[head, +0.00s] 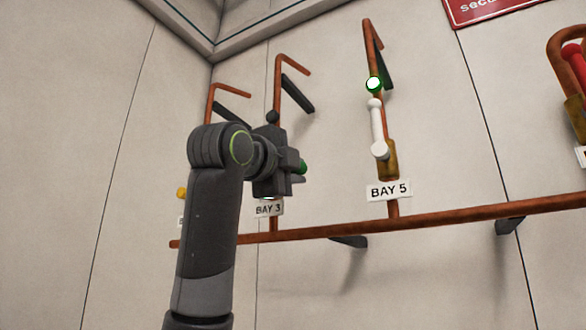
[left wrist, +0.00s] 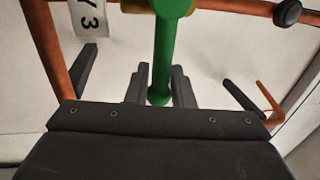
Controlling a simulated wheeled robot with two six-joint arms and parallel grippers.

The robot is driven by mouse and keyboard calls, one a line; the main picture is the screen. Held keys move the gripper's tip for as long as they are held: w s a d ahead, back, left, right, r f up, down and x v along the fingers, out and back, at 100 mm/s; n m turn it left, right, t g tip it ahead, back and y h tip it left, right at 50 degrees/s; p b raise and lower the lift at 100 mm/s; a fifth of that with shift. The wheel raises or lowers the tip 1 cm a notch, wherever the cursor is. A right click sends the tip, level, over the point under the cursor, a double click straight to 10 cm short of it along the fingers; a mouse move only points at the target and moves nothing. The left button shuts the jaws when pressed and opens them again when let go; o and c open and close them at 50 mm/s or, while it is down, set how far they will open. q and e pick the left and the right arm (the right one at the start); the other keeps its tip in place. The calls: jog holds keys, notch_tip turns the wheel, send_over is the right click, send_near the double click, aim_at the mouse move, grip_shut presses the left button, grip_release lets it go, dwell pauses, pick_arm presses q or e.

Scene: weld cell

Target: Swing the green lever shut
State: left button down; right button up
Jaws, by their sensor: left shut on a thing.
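The green lever (left wrist: 163,50) runs down the middle of the left wrist view, from a brass-coloured part at the top edge to a rounded end between my fingers. My left gripper (left wrist: 160,92) has one finger on each side of it and is shut on it. In the head view only a small green piece of the lever (head: 303,167) shows beside my left gripper (head: 290,178), above the BAY 3 sign (head: 268,209). The gripper hides the rest of the lever and its valve there. My right gripper is not in view.
A copper pipe (head: 450,217) runs along the wall below the bays, with upright bent pipes rising from it. BAY 5 (head: 389,191) has a white lever (head: 377,130) standing nearly upright. A red lever (head: 575,62) is at the right edge. Wall space between BAY 3 and BAY 5 is clear.

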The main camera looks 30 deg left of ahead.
pick_arm(q)
jog(key=shift+w+d+f, duration=0.1)
jog(key=shift+f, duration=0.1)
jog(key=c, duration=1.6)
grip_release()
jog(key=shift+o, duration=0.6)
jog(key=shift+d+r, duration=0.1)
jog(key=shift+s, duration=0.3)
jog(key=b+v, duration=0.7)
jog(key=v, duration=1)
jog(key=shift+b, duration=0.35)
